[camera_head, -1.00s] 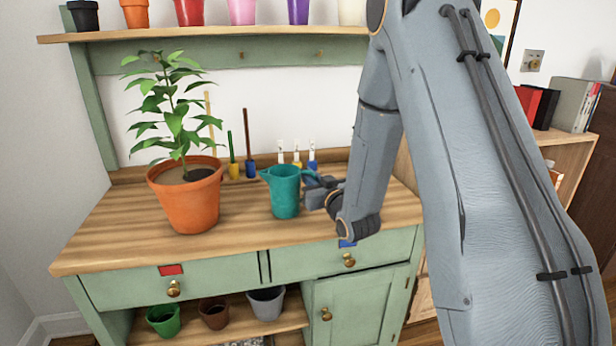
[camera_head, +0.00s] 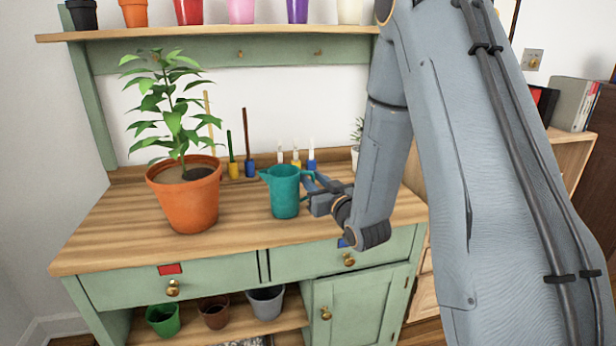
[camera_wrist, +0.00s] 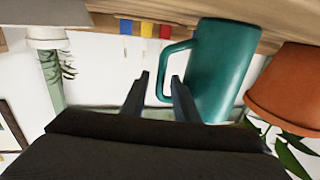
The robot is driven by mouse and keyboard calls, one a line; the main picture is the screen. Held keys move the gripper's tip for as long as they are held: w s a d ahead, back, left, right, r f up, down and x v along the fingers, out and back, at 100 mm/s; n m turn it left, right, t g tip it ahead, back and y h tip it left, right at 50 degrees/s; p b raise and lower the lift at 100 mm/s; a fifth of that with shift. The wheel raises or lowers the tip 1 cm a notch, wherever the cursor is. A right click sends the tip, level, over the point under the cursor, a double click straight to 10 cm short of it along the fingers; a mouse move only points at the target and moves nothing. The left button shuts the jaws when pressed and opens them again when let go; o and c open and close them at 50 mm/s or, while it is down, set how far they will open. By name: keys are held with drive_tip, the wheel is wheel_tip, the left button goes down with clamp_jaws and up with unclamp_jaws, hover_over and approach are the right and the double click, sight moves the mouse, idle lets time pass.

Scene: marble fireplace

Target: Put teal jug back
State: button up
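The teal jug (camera_head: 284,194) stands upright on the wooden bench top (camera_head: 120,228), right of the large potted plant. Its handle faces right, toward my gripper (camera_head: 312,181). In the wrist view, which is upside down, the jug (camera_wrist: 222,70) is right of centre. There my gripper (camera_wrist: 160,78) has its two fingers apart, with the handle's outer bar appearing between the fingertips. The fingers are not closed on it. Whether either finger touches the handle cannot be told.
A large orange potted plant (camera_head: 187,200) stands left of the jug. Small tools with coloured holders (camera_head: 250,168) and labelled markers (camera_head: 297,158) stand behind. A small plant (camera_head: 356,150) is at the back right. A shelf of pots (camera_head: 210,35) hangs above. The front left bench top is clear.

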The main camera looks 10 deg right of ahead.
drive_tip(key=v, duration=0.8)
drive_tip(key=shift+s, duration=0.3)
drive_tip(key=shift+f+g+h+p, duration=0.35)
drive_tip(key=shift+g+h+p, duration=0.15)
drive_tip(key=shift+g, duration=0.3)
drive_tip(key=s+a+r+m+g+h+p, duration=0.1)
drive_tip(key=s+g+p, duration=0.3)
drive_tip(key=s+g, duration=0.4)
drive_tip(key=s+a+r+m+g+h+p, duration=0.1)
drive_tip(key=s+g+p, duration=0.3)
drive_tip(key=s, duration=1.6)
drive_tip(key=r+g, duration=0.1)
drive_tip(key=g, duration=0.3)
drive_tip(key=shift+s+a+r+h, duration=0.15)
drive_tip(key=shift+s+a+h, duration=0.05)
drive_tip(key=shift+a+h, duration=0.2)
